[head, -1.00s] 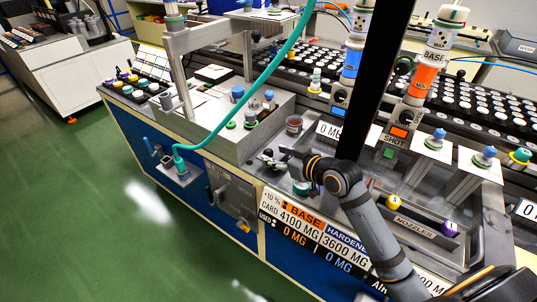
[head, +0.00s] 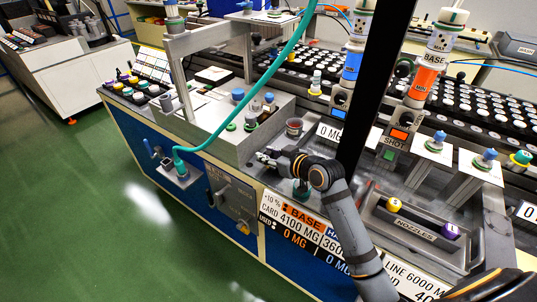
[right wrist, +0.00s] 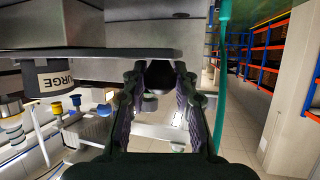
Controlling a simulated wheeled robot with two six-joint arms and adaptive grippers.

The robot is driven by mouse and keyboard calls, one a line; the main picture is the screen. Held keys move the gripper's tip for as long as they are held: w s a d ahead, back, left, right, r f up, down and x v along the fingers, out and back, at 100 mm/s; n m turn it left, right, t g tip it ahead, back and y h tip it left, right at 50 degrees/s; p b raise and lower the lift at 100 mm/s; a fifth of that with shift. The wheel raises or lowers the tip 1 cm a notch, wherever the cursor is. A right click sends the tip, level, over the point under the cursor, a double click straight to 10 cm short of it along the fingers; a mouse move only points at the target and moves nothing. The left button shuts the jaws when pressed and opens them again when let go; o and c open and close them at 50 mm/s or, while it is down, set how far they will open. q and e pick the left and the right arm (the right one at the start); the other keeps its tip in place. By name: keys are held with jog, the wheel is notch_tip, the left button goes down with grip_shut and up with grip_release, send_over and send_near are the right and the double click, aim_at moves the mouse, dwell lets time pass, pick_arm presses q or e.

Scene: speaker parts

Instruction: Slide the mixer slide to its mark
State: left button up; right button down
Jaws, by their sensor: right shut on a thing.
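My right gripper (head: 267,156) is at the front part of the worktop, beside the raised metal block, in the head view. In the right wrist view its two fingers (right wrist: 161,78) stand on either side of a dark rounded knob (right wrist: 160,74), and it is shut on this knob. The knob seems to be the handle of the mixer slide; the slide's body and its mark cannot be made out. In the head view the gripper covers most of the knob. My left gripper is in neither view.
A teal hose (head: 240,115) arches down in front of the metal block (head: 222,135). A small reddish cup (head: 294,127) stands just behind my gripper. A nozzle tray (head: 412,228) lies to the right. A dark post (head: 366,85) hides part of the worktop.

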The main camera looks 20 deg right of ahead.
jog(key=shift+s+a+r+p, duration=0.1)
jog(key=shift+s+a+p, duration=0.25)
jog(key=shift+p, duration=0.2)
jog(key=shift+s+a, duration=0.2)
jog(key=shift+a, duration=0.15)
jog(key=shift+f, duration=0.2)
jog(key=c, duration=1.4)
grip_release()
jog(key=o, duration=0.4)
jog(key=shift+s+a+r, duration=0.1)
jog(key=shift+a, duration=0.05)
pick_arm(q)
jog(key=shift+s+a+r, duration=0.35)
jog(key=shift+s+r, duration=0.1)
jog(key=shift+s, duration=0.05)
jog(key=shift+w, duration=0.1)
